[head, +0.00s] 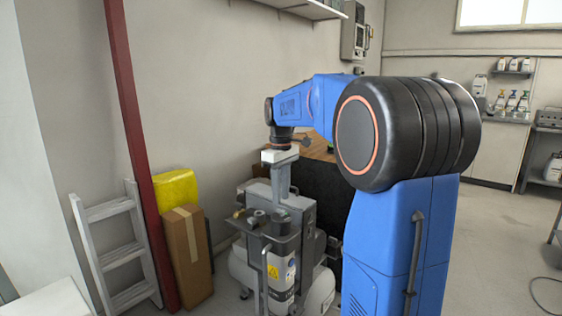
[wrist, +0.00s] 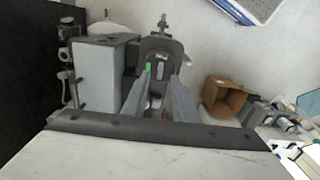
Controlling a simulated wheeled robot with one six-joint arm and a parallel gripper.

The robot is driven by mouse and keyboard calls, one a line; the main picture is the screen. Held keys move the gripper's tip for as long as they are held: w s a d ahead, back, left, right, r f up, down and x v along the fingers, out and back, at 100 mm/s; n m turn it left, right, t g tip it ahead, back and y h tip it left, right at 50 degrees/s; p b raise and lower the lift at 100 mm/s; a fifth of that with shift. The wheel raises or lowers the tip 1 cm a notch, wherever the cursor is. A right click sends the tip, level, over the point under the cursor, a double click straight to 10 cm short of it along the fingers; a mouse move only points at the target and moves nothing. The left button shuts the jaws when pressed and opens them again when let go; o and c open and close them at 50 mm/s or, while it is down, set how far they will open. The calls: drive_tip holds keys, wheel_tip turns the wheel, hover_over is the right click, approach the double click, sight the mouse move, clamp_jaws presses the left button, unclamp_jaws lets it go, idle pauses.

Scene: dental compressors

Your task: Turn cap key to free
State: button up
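The grey compressor unit (head: 303,207) stands below my arm in the head view. A small shelf on its front bears several small dark and pale fittings, including a dark round cap (head: 280,215). My gripper (head: 282,193) points down just above this shelf. In the wrist view my gripper (wrist: 161,78) has its two fingers apart, over a dark rounded plate (wrist: 162,50). A small green mark (wrist: 148,67) shows by the left fingertip. I cannot make out a cap key for certain, nor whether the fingers touch anything.
A cardboard box (head: 187,255), a yellow bundle (head: 177,190) and a ladder (head: 118,245) stand at the left. An open carton (wrist: 225,96) lies on the floor in the wrist view. Floor at the right is mostly clear.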

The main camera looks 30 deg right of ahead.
sight(281, 210)
wheel_tip(281, 210, up, 13)
idle(0.4)
idle(0.4)
drive_tip(key=s+a+f+m+t, duration=0.1)
drive_tip(key=s+a+f, duration=0.4)
drive_tip(key=s, duration=0.3)
drive_tip(key=s+a+f+m+t, duration=0.1)
drive_tip(key=s+a+f, duration=0.3)
drive_tip(key=s+a, duration=0.25)
drive_tip(key=s+a+f+m+t, duration=0.2)
drive_tip(key=s+a+f, duration=0.2)
drive_tip(key=s+f, duration=1.1)
drive_tip(key=shift+f+t, duration=0.4)
drive_tip(key=shift+f, duration=0.35)
